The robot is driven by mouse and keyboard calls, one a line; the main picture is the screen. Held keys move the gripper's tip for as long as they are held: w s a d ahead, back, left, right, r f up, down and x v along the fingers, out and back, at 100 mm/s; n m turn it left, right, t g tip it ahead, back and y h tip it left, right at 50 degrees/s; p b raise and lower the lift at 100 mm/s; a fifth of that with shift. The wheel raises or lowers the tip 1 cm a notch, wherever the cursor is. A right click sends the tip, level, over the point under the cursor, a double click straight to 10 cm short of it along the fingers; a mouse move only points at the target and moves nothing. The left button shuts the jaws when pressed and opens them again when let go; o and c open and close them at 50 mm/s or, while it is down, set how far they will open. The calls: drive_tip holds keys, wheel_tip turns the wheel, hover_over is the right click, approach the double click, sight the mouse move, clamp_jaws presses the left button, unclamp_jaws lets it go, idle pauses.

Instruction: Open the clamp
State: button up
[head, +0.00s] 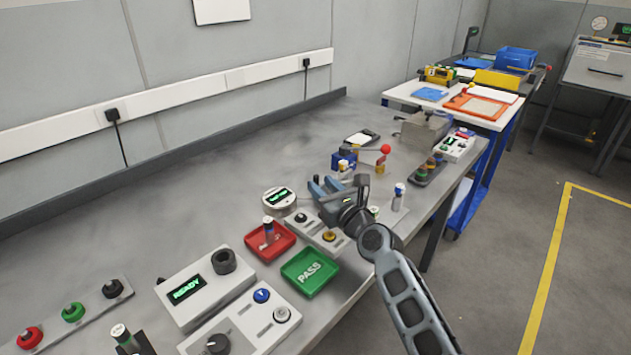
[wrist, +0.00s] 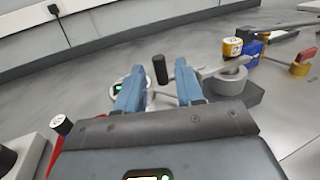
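My gripper (head: 325,187) is over the middle of the bench in the head view, its two blue fingers spread apart. In the wrist view my gripper (wrist: 160,85) is open and empty, with a black upright handle (wrist: 160,69) showing between and just beyond the fingertips. A silver metal arm (wrist: 205,70) runs right from near that handle to a grey round piece (wrist: 228,81); together they look like the clamp. Its lower part is hidden behind the fingers. I cannot tell whether a finger touches it. In the head view my gripper hides this spot.
A yellow-capped blue part (wrist: 232,47) stands behind the grey round piece. A red-ball lever (head: 385,149) is farther along the bench. A round display (head: 279,197), red tray (head: 270,243) and green PASS tray (head: 311,271) are nearby. The bench's back left is clear.

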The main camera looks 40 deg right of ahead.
sight(318, 181)
drive_tip(key=shift+x, duration=1.75)
drive_tip(key=shift+c, duration=0.2)
clamp_jaws()
